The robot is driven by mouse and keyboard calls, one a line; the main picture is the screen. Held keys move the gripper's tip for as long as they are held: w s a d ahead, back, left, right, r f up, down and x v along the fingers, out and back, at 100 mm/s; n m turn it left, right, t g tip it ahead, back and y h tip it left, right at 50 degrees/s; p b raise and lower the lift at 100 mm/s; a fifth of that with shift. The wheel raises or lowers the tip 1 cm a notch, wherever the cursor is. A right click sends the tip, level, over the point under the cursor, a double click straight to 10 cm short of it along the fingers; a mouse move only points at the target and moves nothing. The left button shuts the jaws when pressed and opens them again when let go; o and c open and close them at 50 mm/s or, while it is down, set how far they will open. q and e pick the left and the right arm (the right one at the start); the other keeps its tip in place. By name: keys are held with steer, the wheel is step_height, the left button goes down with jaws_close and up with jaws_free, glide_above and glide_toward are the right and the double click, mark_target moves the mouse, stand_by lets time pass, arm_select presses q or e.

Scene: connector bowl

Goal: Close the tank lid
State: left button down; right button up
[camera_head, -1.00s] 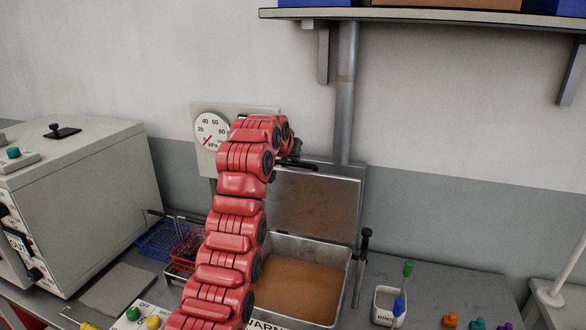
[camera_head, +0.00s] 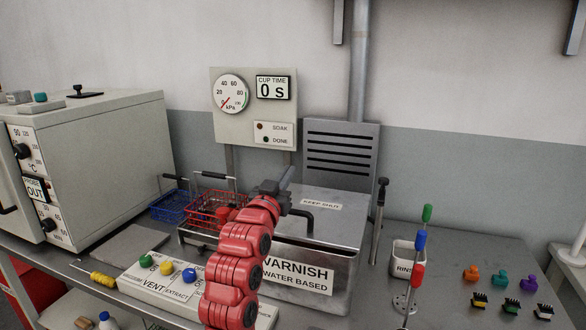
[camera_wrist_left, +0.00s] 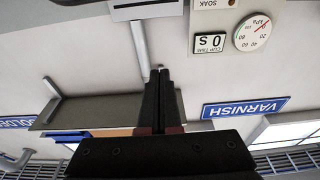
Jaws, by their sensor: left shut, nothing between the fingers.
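The grey metal tank (camera_head: 335,303) bears a label reading "VARNISH WATER BASED". Its lid (camera_head: 338,228), with a "KEEP SHUT" label and a dark handle (camera_head: 300,213), lies down over the tank top and hides the varnish. I cannot tell whether a thin gap is left at the front rim. My left gripper (camera_head: 287,174) is shut and empty, at the lid's back left, with its fingers pointing up and away. My red arm covers part of the lid's left side. In the left wrist view the closed fingers (camera_wrist_left: 158,74) show against the wall. My right gripper is not in view.
Wire baskets, red (camera_head: 213,208) and blue (camera_head: 170,206), stand left of the tank. A button panel (camera_head: 145,276) is in front. A dark-handled rod (camera_head: 379,215) and rinse cup (camera_head: 405,259) stand at right. A gauge board (camera_head: 252,133) and slotted vent (camera_head: 340,135) stand behind.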

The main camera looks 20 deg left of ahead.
mark_target(281, 232)
arm_select(q)
steer(key=s+f+t+b, duration=0.1)
steer(key=f+b, duration=0.1)
steer(key=f, duration=0.1)
steer(key=s+f+t+b, duration=0.1)
steer(key=f+b, duration=0.2)
steer(key=s+f+t+b, duration=0.1)
steer(key=f+b, duration=0.2)
steer(key=f, duration=0.1)
steer(key=shift+s+t, duration=0.3)
steer(key=shift+s, duration=0.05)
steer(key=shift+s+f+t+b, duration=0.2)
steer(key=shift+f+t+b, duration=0.1)
steer(key=shift+b, duration=0.2)
steer(key=shift+r, duration=0.15)
